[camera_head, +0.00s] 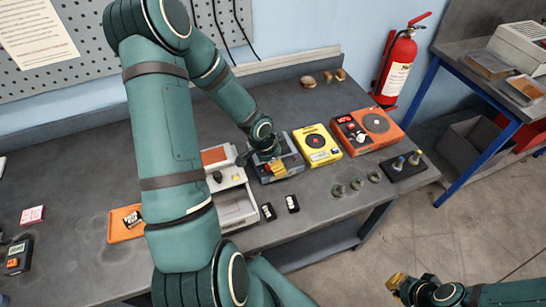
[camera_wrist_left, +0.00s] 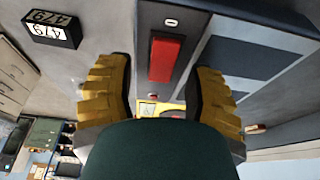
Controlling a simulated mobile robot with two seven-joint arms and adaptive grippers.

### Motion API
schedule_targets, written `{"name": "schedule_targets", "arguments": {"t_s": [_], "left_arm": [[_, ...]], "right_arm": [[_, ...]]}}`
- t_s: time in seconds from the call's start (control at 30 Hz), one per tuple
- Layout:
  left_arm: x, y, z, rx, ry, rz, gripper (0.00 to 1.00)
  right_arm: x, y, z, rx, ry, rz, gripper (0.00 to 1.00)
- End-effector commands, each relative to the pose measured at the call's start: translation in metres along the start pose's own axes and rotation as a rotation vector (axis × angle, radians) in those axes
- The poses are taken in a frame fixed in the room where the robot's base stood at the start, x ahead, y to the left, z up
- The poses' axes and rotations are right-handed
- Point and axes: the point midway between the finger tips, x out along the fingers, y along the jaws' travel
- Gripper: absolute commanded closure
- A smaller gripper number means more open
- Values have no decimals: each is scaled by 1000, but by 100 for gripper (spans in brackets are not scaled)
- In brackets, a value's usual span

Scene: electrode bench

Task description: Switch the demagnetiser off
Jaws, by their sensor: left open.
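A grey device (camera_head: 292,165) stands mid-bench, left of the yellow unit; I take it to be the demagnetiser, though I can read no name on it. In the left wrist view its grey casing (camera_wrist_left: 262,63) has dark bands and a red switch (camera_wrist_left: 164,50) beside a small white mark. My left gripper (camera_head: 276,168) is over this device. In the wrist view its gold fingers (camera_wrist_left: 164,76) are open, one on each side of the switch. I cannot tell whether they touch it or which way it is set. My right gripper (camera_head: 398,283) is off the bench, at the lower right.
A yellow unit (camera_head: 328,153) and an orange unit (camera_head: 385,135) stand to the right. A white device (camera_head: 235,207) is close on the left. Small black blocks (camera_head: 268,212) (camera_head: 292,203) lie in front. Metal rings (camera_head: 338,190) and a dark stand (camera_head: 403,172) are near the right edge.

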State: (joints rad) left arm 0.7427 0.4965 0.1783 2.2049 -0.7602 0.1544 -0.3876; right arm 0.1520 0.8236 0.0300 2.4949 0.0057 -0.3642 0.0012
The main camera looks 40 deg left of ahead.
Motion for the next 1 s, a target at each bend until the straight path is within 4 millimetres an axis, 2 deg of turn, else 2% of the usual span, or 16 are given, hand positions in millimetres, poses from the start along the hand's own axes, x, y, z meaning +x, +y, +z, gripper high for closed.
{"name": "schedule_targets", "arguments": {"t_s": [0.17, 0.5, 0.7, 1.0], "left_arm": [[-18, -2, 1, -5, 2, -4, 47], [-78, -2, 2, -6, -1, -6, 47], [-106, -1, 2, -4, -2, -4, 47], [-118, 0, 0, 1, -1, 1, 47]], "right_arm": [[0, 0, 0, 0, 0, 0, 100], [0, 0, 0, 0, 0, 0, 100], [0, 0, 0, 0, 0, 0, 100], [0, 0, 0, 0, 0, 0, 100]]}}
